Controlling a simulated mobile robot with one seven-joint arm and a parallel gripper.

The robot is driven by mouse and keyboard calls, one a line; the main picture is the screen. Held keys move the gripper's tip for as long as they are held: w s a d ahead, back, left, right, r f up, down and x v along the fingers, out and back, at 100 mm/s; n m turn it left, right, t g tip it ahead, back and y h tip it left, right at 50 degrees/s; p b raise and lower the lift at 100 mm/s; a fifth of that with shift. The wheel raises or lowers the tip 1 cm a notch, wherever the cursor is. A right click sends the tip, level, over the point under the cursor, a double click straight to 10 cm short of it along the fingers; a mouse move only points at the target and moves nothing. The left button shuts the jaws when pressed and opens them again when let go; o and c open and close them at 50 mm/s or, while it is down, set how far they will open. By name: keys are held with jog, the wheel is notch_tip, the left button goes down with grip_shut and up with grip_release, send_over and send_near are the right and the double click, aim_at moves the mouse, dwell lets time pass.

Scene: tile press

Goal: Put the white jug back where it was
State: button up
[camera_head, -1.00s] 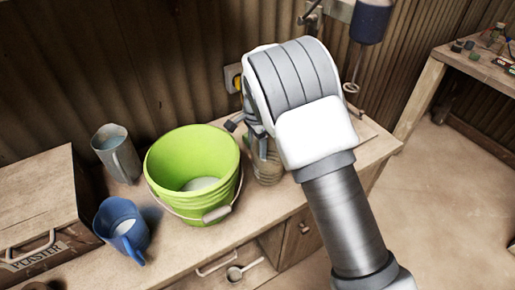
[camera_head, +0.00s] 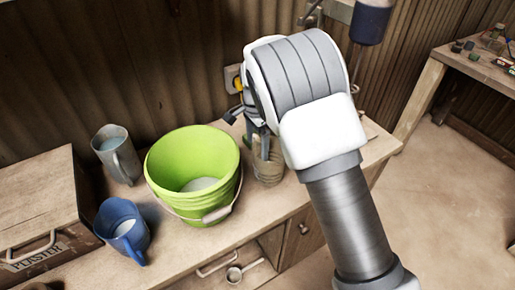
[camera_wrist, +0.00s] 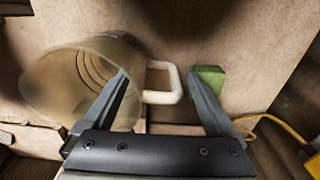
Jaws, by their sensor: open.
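A see-through, pale jug (camera_head: 268,168) stands on the bench right of the green bucket, partly hidden behind my wrist. In the wrist view the jug (camera_wrist: 65,88) is at the left, with its white handle (camera_wrist: 178,85) pointing right. My gripper (camera_wrist: 160,78) is open, one finger in front of the jug's wall and the other right of the handle. The handle lies between the fingers, and I see no grip on it. In the head view my gripper (camera_head: 262,138) is at the jug's upper part.
The green bucket (camera_head: 165,165), a grey jug (camera_head: 124,168) and a blue jug (camera_head: 112,215) stand to the left, near a plaster box (camera_head: 30,190). A green block (camera_wrist: 210,74) and a yellow cable (camera_wrist: 280,124) lie close to the right finger.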

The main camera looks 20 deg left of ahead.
notch_tip(320, 180, up, 10)
jog(key=shift+a+f, duration=0.1)
jog(key=shift+f, duration=0.15)
jog(key=shift+r, duration=0.1)
jog(key=s+d+r+n+t+y, duration=0.1)
jog(key=s+d+r+n, duration=0.15)
jog(key=d+r, duration=0.6)
jog(key=s+d+r+n+t+y, duration=0.1)
jog(key=s+d+r, duration=0.4)
jog(key=d, duration=0.7)
jog(key=s+d+n+t+h, duration=0.1)
jog(key=s+d+n+t, duration=0.2)
jog(key=s+d, duration=0.9)
jog(key=s+n, duration=0.1)
jog(key=s, duration=0.4)
jog(key=shift+d+n+t+h, duration=0.3)
jog(key=shift+d+n+h, duration=0.05)
jog(key=shift+d+h, duration=0.05)
jog(key=shift+r, duration=0.1)
